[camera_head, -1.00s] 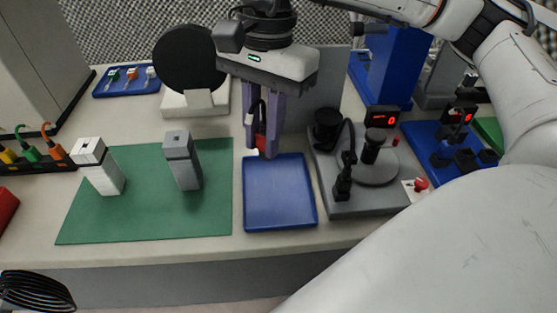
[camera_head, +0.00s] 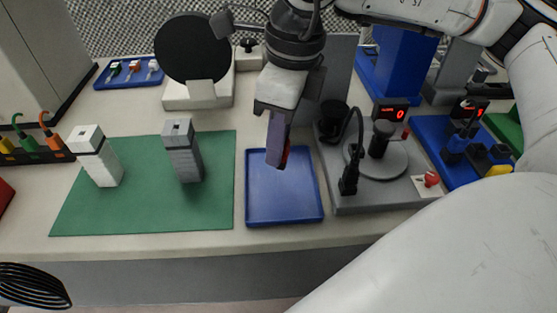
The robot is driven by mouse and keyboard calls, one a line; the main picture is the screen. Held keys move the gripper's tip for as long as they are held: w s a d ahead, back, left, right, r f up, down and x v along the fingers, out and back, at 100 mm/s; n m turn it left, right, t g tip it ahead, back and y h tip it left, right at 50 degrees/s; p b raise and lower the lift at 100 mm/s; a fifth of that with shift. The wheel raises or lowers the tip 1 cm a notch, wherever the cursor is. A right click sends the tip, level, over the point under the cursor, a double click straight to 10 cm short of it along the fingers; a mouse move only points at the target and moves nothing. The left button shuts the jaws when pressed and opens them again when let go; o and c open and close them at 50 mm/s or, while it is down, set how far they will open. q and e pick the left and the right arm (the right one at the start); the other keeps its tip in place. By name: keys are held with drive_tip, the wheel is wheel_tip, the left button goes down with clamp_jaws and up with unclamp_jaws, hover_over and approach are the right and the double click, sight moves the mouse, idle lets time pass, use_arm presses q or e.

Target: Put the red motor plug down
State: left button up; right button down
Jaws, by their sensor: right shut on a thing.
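My right gripper (camera_head: 278,160) reaches down from the top centre and points downward. It is shut on the red motor plug (camera_head: 286,156), and only a small red part shows beside the fingers. The gripper and plug are over the blue tray (camera_head: 284,213), towards its far half. I cannot tell whether the plug touches the tray floor. The rest of the plug is hidden by the fingers. My left gripper is not seen.
A green mat (camera_head: 140,215) left of the tray carries a white block tower (camera_head: 98,160) and a grey one (camera_head: 183,155). A grey fixture (camera_head: 375,197) with a round plate stands close on the right. A black disc (camera_head: 191,48) stands behind. The tray's near half is clear.

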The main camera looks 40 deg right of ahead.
sight(286, 143)
drive_tip(key=shift+f, duration=2.25)
drive_tip(key=shift+f+b, duration=0.25)
drive_tip(key=shift+b, duration=0.1)
drive_tip(key=c, duration=1.6)
unclamp_jaws()
drive_tip(key=shift+o, duration=0.2)
drive_tip(key=shift+r, duration=0.1)
drive_tip(key=r, duration=0.8)
drive_tip(key=s+r+p, duration=0.1)
drive_tip(key=r, duration=0.3)
drive_tip(key=shift+s+d+r, duration=0.1)
drive_tip(key=shift+d+r, duration=0.05)
drive_tip(key=shift+d, duration=0.25)
